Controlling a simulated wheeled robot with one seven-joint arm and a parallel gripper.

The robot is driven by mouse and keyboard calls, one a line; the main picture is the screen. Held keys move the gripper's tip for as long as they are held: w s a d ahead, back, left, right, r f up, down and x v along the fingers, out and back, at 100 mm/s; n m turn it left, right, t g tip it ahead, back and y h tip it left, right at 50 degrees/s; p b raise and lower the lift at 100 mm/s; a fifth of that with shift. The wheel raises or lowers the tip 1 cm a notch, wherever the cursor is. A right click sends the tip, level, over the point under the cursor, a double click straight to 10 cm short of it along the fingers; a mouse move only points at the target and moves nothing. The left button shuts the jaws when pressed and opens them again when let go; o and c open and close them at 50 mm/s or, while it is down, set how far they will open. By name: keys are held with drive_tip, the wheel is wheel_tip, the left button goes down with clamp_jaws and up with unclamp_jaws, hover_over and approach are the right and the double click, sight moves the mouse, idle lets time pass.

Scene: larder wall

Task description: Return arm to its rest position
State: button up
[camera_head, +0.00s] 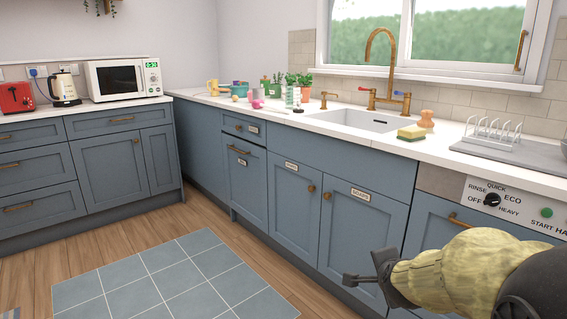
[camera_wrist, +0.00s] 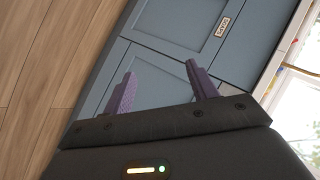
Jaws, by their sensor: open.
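My gripper (camera_head: 366,279) is at the lower right of the head view, in front of the blue cabinet doors below the sink. It is open and nothing shows between its fingers. In the wrist view my gripper (camera_wrist: 163,88) shows two purple fingers spread apart, with a blue cabinet door (camera_wrist: 185,25) beyond them. A pale yellow cover wraps my arm behind the gripper. The arm's base end is cut off by the picture edge.
The white counter (camera_head: 440,150) holds a sink (camera_head: 350,119), a sponge (camera_head: 411,132), a dish rack (camera_head: 490,133) and several pots and cups. A dishwasher (camera_head: 490,200) stands at the right. A microwave (camera_head: 122,79) is at the back left. The floor around the tiled mat (camera_head: 170,280) is clear.

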drive_tip(key=s+a+f+n+g+y+p, duration=0.1)
drive_tip(key=s+a+n+g+p, duration=0.3)
drive_tip(key=s+n, duration=0.4)
drive_tip(key=s+a+f+n+g+y+p, duration=0.1)
drive_tip(key=s+a+n+g+p, duration=0.3)
drive_tip(key=s+n, duration=0.45)
drive_tip(key=w+p+v, duration=0.3)
drive_tip(key=p+v, duration=1.4)
drive_tip(key=p, duration=0.1)
drive_tip(key=w+r+p+v, duration=0.1)
drive_tip(key=w+p+v, duration=0.3)
drive_tip(key=p+v, duration=1.4)
drive_tip(key=shift+d+r+p, duration=0.3)
drive_tip(key=shift+d+r, duration=0.15)
drive_tip(key=shift+d, duration=0.2)
drive_tip(key=shift+w+m, duration=0.15)
drive_tip(key=shift+m, duration=0.1)
drive_tip(key=shift+w, duration=0.1)
